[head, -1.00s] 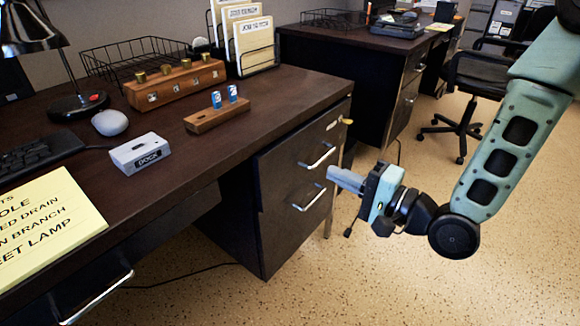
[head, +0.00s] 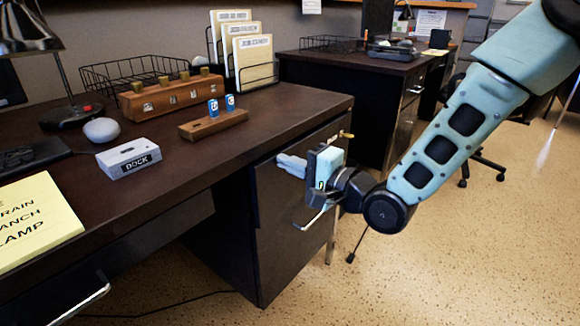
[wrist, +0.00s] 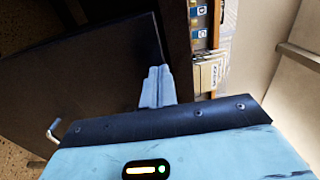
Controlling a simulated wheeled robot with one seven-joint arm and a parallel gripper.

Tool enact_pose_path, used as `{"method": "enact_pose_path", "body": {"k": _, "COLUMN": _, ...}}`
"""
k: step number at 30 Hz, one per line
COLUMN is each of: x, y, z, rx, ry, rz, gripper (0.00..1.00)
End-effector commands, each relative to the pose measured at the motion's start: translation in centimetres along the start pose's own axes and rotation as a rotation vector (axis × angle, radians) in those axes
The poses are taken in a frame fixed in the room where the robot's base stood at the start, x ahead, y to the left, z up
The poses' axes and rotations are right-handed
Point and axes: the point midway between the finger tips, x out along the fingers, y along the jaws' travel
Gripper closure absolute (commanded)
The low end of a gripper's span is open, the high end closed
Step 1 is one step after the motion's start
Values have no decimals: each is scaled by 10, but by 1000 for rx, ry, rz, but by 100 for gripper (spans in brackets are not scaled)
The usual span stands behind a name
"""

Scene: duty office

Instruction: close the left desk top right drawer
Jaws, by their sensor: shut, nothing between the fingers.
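The left desk (head: 300,105) has a dark drawer pedestal (head: 270,230) at its right end.
A lower handle (head: 312,220) shows below my gripper, and a brass-coloured key or knob (head: 346,135) at the desk corner. Open floor (head: 420,260) lies right.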

Motion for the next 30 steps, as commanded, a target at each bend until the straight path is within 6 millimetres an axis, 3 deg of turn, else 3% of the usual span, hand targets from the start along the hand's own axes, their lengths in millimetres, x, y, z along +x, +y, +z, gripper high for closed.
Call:
{"method": "enact_pose_path", "body": {"k": 8, "x": 1, "y": 0, "z": 0, "rx": 0, "ry": 0, "rz": 0, "gripper": 100}}
{"method": "enact_pose_path", "body": {"k": 16, "x": 24, "y": -2, "z": 0, "rx": 1, "ry": 0, "rz": 0, "gripper": 100}}
{"method": "enact_pose_path", "body": {"k": 30, "x": 28, "y": -1, "z": 2, "rx": 1, "ry": -1, "rz": -1, "gripper": 100}}
